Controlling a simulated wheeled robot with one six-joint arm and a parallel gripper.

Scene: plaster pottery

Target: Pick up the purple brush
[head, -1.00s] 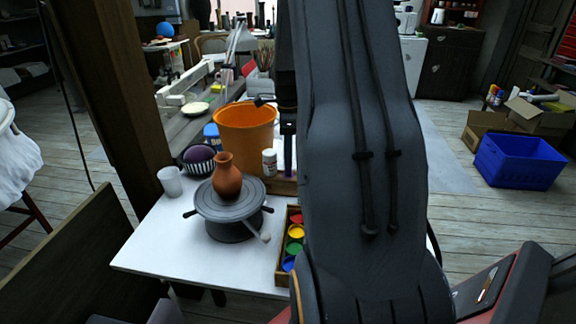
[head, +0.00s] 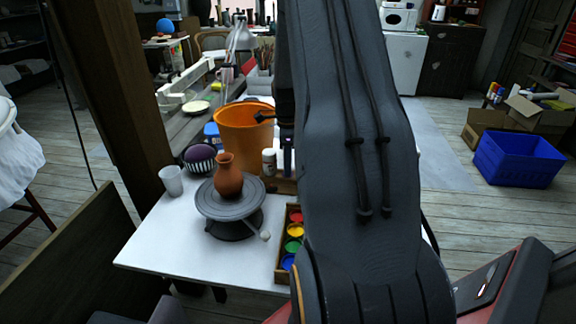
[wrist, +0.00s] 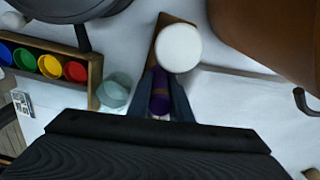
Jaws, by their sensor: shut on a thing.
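The purple brush (wrist: 159,95) shows in the wrist view as a short purple piece between the two fingers of my gripper (wrist: 160,88). The fingers are shut on it. In the head view my gripper (head: 287,142) points down behind the dark arm, at the back of the white table, just right of the white bottle. The brush's lower part is hidden in both views. I cannot tell whether it is clear of the wooden box (wrist: 158,45) near it.
A white-capped bottle (wrist: 178,48) and an orange bucket (head: 243,132) stand close by. A paint tray (wrist: 88,66) and a greenish cup (wrist: 114,92) are to the left in the wrist view. A brown vase (head: 227,178) stands on a turntable (head: 230,205). A blue crate (head: 518,160) is on the floor.

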